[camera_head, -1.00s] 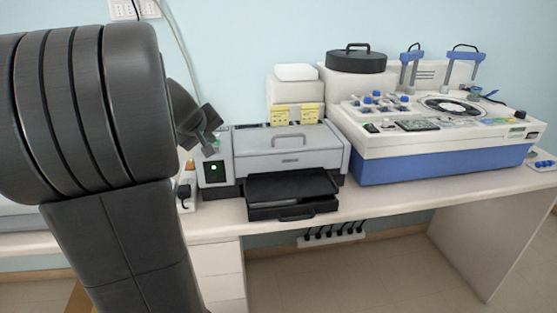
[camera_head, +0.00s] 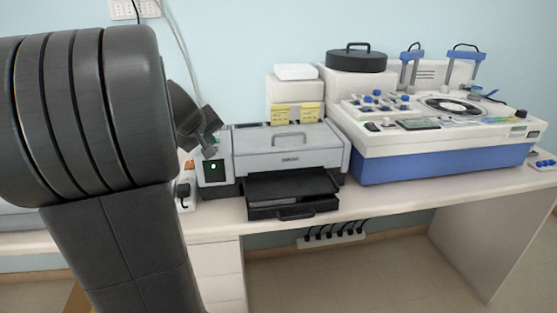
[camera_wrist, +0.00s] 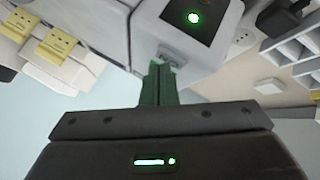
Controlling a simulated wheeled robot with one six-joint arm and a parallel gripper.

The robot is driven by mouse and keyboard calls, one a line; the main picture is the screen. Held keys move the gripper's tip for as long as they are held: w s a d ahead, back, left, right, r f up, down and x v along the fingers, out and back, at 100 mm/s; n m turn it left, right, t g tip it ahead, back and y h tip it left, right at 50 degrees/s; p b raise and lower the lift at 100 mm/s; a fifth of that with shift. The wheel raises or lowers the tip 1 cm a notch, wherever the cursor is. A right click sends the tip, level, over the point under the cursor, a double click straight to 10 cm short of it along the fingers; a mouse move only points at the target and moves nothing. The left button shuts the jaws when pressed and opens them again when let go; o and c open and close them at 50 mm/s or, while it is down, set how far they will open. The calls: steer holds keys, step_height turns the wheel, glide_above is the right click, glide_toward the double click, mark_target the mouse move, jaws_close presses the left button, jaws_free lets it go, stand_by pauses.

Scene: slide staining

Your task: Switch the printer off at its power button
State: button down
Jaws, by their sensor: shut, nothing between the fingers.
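The printer (camera_head: 285,158) stands on the bench, grey-white with a black paper tray (camera_head: 292,194) in front. Its power button (camera_head: 213,167) glows green on a dark panel at the left of its front; it also shows in the wrist view (camera_wrist: 193,18), near the top. My gripper (camera_head: 209,151) is at the printer's left end, just above and behind the button panel. In the wrist view its green fingers (camera_wrist: 160,72) are together and empty, with the tips over the printer's top by a small marked patch (camera_wrist: 170,55). I cannot tell whether they touch it.
A blue-and-white staining machine (camera_head: 440,150) stands right of the printer. Yellow-labelled boxes (camera_head: 295,112) are behind it. A socket with a black plug (camera_head: 184,192) sits close left of the printer. A power strip (camera_head: 333,237) hangs below the bench.

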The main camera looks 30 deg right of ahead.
steer(key=shift+f, duration=0.1)
stand_by(0.3)
steer(key=shift+r+p, duration=0.3)
steer(key=shift+r, duration=0.25)
steer(key=shift+r+p, duration=2.25)
steer(key=shift+r, duration=0.75)
